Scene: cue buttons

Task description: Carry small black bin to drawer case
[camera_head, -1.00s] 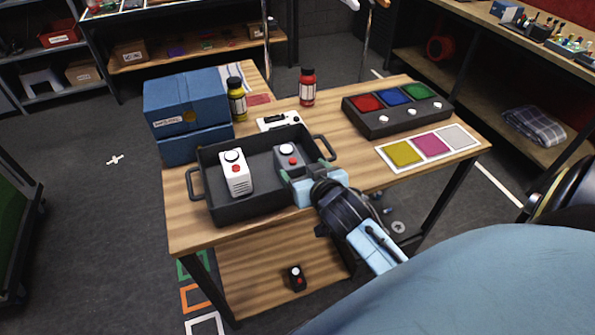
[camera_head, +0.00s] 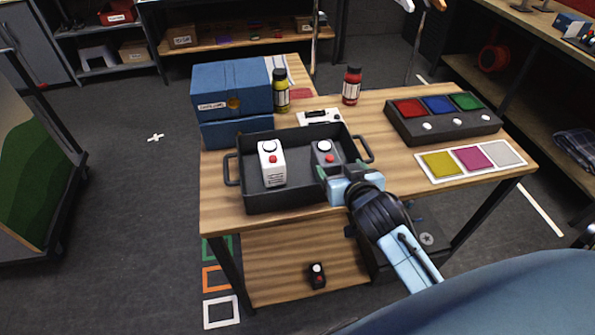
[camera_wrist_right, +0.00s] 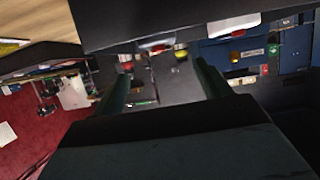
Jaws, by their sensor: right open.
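A black bin (camera_head: 290,197) with a handle on each side stands at the near left of the wooden table. It holds a white device (camera_head: 271,168) and a dark grey device (camera_head: 325,158), each with a red button. My right gripper (camera_head: 341,174) is open at the bin's near right corner, with its fingers close to the rim. I cannot tell whether they touch it. In the right wrist view, the open fingers (camera_wrist_right: 165,80) have nothing clearly between them, and a dark wall (camera_wrist_right: 165,25) fills the top. I cannot surely tell which thing is the drawer case. My left gripper is not in view.
Stacked blue boxes (camera_head: 232,90) stand behind the bin, beside a yellow bottle (camera_head: 281,92) and a red bottle (camera_head: 351,87). A black button panel (camera_head: 442,121) and a colour card (camera_head: 470,160) lie at the right. A small device (camera_head: 317,276) sits on the lower shelf.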

